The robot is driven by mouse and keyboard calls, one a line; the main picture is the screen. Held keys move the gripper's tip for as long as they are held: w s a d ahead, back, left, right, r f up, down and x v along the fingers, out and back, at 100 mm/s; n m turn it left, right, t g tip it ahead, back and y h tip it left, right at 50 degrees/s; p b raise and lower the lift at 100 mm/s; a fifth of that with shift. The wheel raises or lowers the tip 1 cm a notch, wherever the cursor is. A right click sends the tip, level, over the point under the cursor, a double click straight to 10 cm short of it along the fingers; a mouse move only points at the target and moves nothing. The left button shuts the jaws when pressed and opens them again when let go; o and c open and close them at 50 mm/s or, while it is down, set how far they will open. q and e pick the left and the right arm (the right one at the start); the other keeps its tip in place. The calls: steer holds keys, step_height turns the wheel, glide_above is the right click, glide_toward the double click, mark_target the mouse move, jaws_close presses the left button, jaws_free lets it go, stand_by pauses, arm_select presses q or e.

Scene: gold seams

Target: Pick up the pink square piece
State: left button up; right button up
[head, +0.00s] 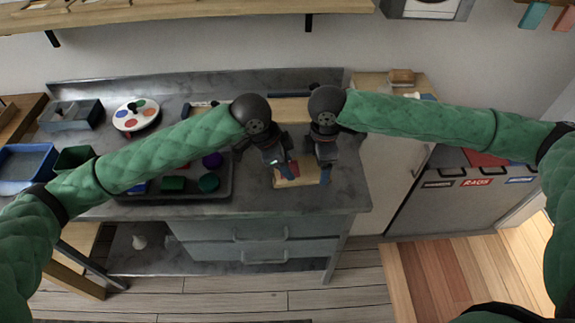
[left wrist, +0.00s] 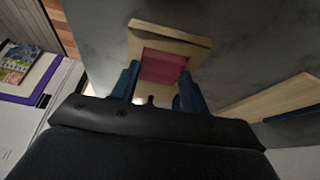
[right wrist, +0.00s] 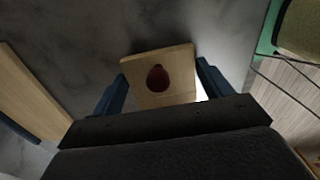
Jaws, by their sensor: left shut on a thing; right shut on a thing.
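The pink square piece (left wrist: 163,66) shows in the left wrist view between the two blue fingers of my left gripper (left wrist: 157,88), against a pale wooden block (left wrist: 196,50). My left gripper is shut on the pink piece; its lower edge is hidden. My right gripper (right wrist: 162,85) is shut on the pale wooden block, which carries a dark red oval (right wrist: 158,78) in the right wrist view. In the head view the left gripper (head: 283,168) and right gripper (head: 325,168) are side by side at the wooden block (head: 297,181), over the counter's right part. The pink piece is hard to make out there.
A dark tray (head: 222,190) with colored pieces lies left of the grippers, partly under my left arm. A white palette (head: 136,114), a grey bin (head: 71,115) and a blue bin (head: 27,163) are farther left. The counter (head: 343,195) is bare around the block.

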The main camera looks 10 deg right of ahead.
steer(key=shift+w+f, duration=0.1)
steer(key=shift+f, duration=0.05)
arm_select(q)
step_height(320, 180, up, 16)
steer(key=shift+w+f, duration=0.15)
steer(key=shift+f, duration=0.05)
stand_by(1.3)
steer(key=shift+a, duration=0.1)
arm_select(e)
steer(key=o, duration=0.8)
steer(key=shift+c, duration=0.2)
step_height(320, 180, up, 12)
